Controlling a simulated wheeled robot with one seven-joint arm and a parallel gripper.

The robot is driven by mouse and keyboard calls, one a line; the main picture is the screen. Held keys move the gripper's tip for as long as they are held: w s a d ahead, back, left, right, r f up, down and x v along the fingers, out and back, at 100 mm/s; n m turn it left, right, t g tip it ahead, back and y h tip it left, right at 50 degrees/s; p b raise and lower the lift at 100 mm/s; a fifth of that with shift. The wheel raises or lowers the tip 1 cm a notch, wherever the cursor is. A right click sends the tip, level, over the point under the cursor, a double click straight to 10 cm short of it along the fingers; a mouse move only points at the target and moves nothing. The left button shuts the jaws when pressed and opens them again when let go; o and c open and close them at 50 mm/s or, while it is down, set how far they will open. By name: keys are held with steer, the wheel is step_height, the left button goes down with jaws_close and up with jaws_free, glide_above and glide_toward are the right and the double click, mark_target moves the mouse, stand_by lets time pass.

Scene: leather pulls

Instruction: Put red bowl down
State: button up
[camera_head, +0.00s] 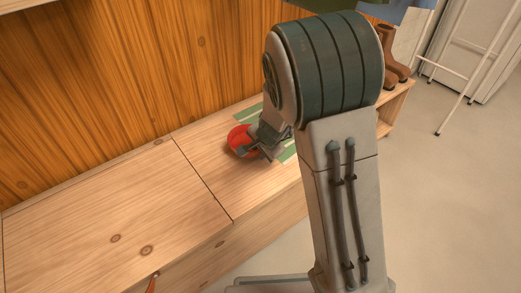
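The red bowl (238,141) is small in view, over or on the right part of the light wooden bench top, beside a green-and-pale striped mat (288,153). My gripper (260,149) reaches down at the bowl's right side and overlaps its rim. The fingers are too small and partly hidden to tell whether they are shut on the rim. I cannot tell whether the bowl rests on the surface or hangs just above it. My arm hides part of the mat and the bench's right portion.
The wooden bench (100,225) runs along an orange-brown plank wall (90,90), with a wide clear top at left. Brown boots (392,68) stand on the bench's far right end. A white metal frame (462,95) stands at right on the open grey floor (440,200).

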steer(key=s+d+r+n+g+p, duration=0.1)
steer(key=s+d+r+n+p, duration=0.1)
steer(key=s+r, duration=0.4)
steer(key=s+d+r+n+y+p, duration=0.1)
steer(key=s+r+p, duration=0.4)
steer(key=r, duration=0.5)
steer(key=shift+s+d+r+n+g, duration=0.2)
steer(key=shift+s+d+n+g, duration=0.2)
steer(key=shift+s+d+n, duration=0.6)
steer(key=shift+o, duration=0.4)
steer(key=s+d+r+n+g+h, duration=0.1)
steer(key=s+d+r+n+h, duration=0.2)
steer(key=s, duration=0.8)
steer(key=d+n, duration=0.2)
steer(key=d, duration=0.1)
steer(key=shift+s+d+r+g, duration=0.15)
steer(key=shift+d+r+g, duration=0.05)
steer(key=shift+g, duration=0.2)
